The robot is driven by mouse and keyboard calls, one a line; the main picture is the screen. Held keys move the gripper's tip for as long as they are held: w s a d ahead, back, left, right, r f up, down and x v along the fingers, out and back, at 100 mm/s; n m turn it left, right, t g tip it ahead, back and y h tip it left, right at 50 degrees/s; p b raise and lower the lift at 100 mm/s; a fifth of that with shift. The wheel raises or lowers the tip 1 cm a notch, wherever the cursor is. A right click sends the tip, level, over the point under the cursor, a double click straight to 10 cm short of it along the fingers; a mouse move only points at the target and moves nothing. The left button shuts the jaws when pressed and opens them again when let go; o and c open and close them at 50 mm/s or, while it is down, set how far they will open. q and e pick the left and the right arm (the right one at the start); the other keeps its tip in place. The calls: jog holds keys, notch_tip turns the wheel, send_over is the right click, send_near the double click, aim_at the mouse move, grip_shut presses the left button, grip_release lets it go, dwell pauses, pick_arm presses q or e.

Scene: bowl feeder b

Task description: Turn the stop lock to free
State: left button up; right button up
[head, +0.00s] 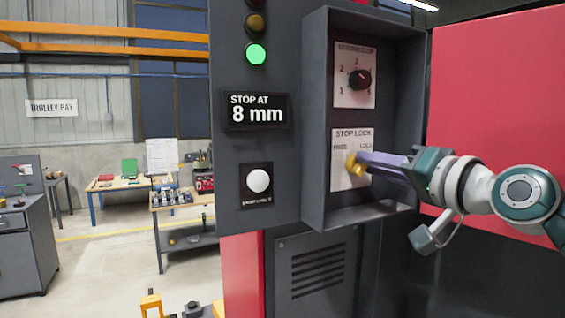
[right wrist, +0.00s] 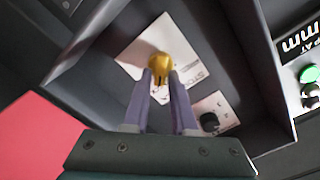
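The stop lock plate (head: 340,181) is a pale panel inside a dark recessed box, marked FREE at left and LOCK at right. Its brass-yellow knob (head: 351,161) sits at the middle of the plate. My right gripper (head: 362,165) reaches it from the right with purple fingers. In the right wrist view the knob (right wrist: 168,64) lies at the fingertips, one finger on each side of its grip part. The fingers look closed on it, and they partly hide it, so I cannot read which label it points to. My left gripper is not in view.
A selector dial (head: 360,79) sits above the plate in the same box. The box's side walls (head: 316,120) stand close around the fingers. A white push button (head: 258,181), a STOP AT 8 mm display (head: 257,111) and a lit green lamp (head: 256,54) are to the left.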

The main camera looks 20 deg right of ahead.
grip_shut()
